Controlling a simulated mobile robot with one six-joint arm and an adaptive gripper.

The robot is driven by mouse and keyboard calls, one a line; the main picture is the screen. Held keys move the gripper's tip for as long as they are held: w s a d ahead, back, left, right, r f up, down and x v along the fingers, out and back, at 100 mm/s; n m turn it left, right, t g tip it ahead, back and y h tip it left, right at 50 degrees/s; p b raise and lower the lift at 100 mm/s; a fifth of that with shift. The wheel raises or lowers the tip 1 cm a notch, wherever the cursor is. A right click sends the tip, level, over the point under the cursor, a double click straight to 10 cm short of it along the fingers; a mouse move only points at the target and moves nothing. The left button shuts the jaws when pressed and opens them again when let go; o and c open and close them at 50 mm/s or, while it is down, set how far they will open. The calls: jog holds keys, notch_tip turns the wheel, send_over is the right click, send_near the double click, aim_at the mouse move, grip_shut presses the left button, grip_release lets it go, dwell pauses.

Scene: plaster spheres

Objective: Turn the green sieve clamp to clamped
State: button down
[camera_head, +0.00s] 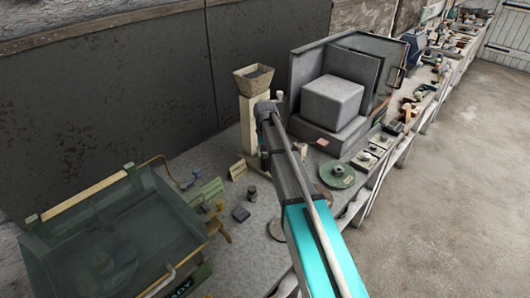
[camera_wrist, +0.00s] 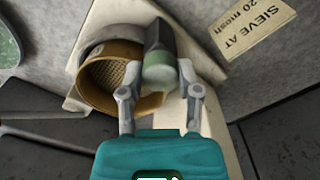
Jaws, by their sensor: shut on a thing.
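In the wrist view, my gripper (camera_wrist: 160,92) is shut on the green sieve clamp (camera_wrist: 159,70), a dark grey-green handle with a paler rounded end between the two fingers. The clamp sits just right of the round tan sieve (camera_wrist: 108,80) with a mesh inside. Whether the clamp is at clamped cannot be told. In the head view, my arm reaches to the pale column with a hopper (camera_head: 254,80) on top. The gripper and the clamp are hidden there behind the arm.
A "SIEVE AT 20 mesh" label (camera_wrist: 255,25) lies right of the sieve. On the bench, a large green open-lidded machine (camera_head: 110,240) stands at left and a grey box enclosure (camera_head: 335,95) behind the arm. A green disc (camera_head: 337,175) lies right of the arm.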

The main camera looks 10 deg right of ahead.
dwell(0.3)
jog(key=shift+c, duration=1.5)
grip_release()
